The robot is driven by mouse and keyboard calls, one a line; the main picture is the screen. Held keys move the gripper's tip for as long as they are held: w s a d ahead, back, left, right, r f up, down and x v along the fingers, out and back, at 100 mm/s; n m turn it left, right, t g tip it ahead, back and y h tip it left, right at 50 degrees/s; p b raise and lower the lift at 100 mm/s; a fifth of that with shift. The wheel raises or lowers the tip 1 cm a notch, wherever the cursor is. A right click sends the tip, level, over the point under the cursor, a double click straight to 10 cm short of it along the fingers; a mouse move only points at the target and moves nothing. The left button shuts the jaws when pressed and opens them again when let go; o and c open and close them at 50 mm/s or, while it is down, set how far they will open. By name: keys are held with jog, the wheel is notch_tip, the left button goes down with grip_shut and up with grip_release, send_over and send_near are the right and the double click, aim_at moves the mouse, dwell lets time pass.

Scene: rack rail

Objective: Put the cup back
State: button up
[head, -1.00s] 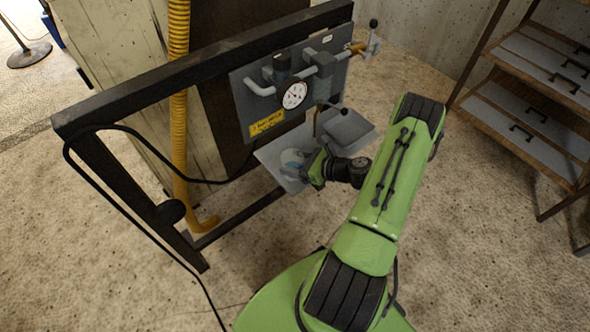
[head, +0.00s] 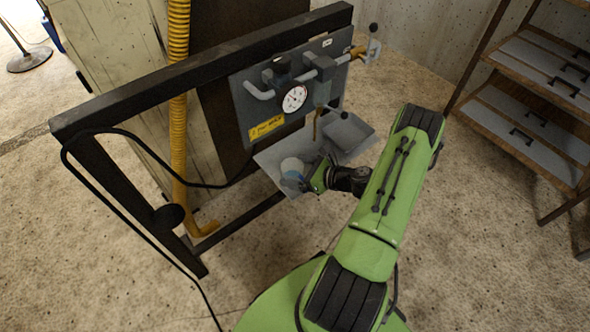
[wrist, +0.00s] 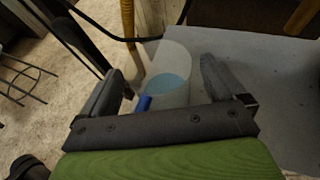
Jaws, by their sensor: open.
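A translucent cup (wrist: 172,62) with light-blue contents stands upright on the grey shelf (wrist: 290,90). In the head view the cup (head: 292,169) is on the left part of the shelf (head: 268,156), below the gauge panel. My gripper (wrist: 162,85) is open, with one finger on each side of the cup. A gap shows at the right finger; contact on the left is unclear. A small dark-blue part (wrist: 144,103) shows low at the cup's near side. In the head view my gripper (head: 308,181) is just right of the cup, and its fingers are partly hidden.
A panel with a gauge (head: 294,98), pipes and a yellow label hangs on a dark frame (head: 200,68) above the shelf. A grey tray (head: 348,133) is at the shelf's right. A brown spout (head: 315,125) hangs above. A black cable (head: 95,190) loops at left.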

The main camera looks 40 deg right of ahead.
jog(key=p+v, duration=0.2)
jog(key=v, duration=0.9)
jog(key=w+a+r+n+g, duration=0.3)
jog(key=a+r+n+g, duration=0.5)
jog(key=a+r+n, duration=0.75)
jog(key=s+a+r+n+t+h, duration=0.1)
jog(key=s+a+r+n+h, duration=0.4)
jog(key=s+r+n, duration=0.7)
jog(key=s+a+n, duration=0.1)
jog(key=n, duration=0.2)
jog(key=shift+a+n, duration=0.35)
jog(key=shift+s, duration=0.1)
